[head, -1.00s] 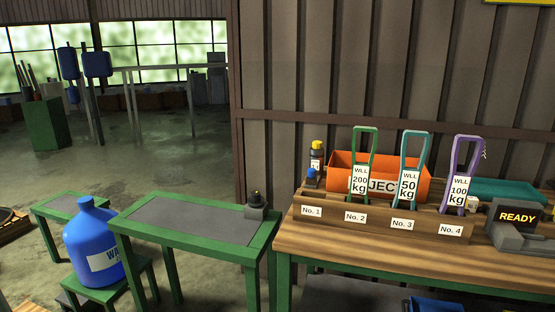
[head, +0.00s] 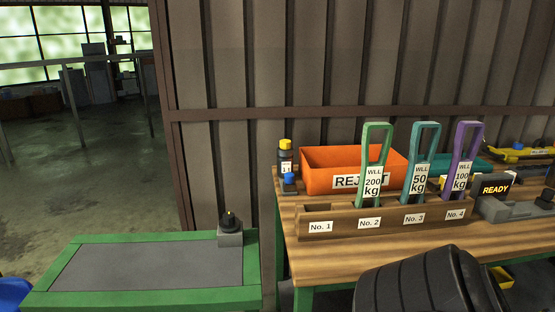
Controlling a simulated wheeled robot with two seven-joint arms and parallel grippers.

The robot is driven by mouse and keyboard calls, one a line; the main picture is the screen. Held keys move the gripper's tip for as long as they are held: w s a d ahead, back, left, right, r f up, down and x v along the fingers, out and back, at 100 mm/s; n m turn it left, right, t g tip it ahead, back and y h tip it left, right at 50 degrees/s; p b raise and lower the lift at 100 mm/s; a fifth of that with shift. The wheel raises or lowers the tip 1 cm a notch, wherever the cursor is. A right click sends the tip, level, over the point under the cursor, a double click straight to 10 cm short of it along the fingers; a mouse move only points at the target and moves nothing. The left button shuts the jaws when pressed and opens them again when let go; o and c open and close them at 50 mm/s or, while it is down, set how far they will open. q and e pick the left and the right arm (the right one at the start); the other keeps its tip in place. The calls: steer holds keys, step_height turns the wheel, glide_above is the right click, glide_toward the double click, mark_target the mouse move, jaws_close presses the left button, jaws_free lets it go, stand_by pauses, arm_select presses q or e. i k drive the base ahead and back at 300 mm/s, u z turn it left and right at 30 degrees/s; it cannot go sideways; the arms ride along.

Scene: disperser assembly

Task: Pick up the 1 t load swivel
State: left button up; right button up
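A small dark cylinder with a yellow top (head: 286,154) and a white label stands at the back left of the wooden bench. The label is too small to read surely; it may be the 1 t load swivel. A small blue-topped piece (head: 290,182) stands just in front of it. A black knobbed piece (head: 230,222) sits on a grey block at the far right corner of the green-framed table. No tag in view clearly reads 1 t. Neither gripper shows. A large dark ribbed shape (head: 425,284), probably part of my arm, covers the bench's front at the bottom right.
A wooden rack (head: 340,228) holds green 200 kg (head: 376,150), teal 50 kg (head: 424,150) and purple 100 kg (head: 466,150) loops; No. 1 is empty. The green-framed table's (head: 150,265) top is mostly clear.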

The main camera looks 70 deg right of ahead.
mark_target(284, 157)
steer(key=z, duration=0.7)
steer(key=i, duration=0.85)
steer(key=z, duration=0.75)
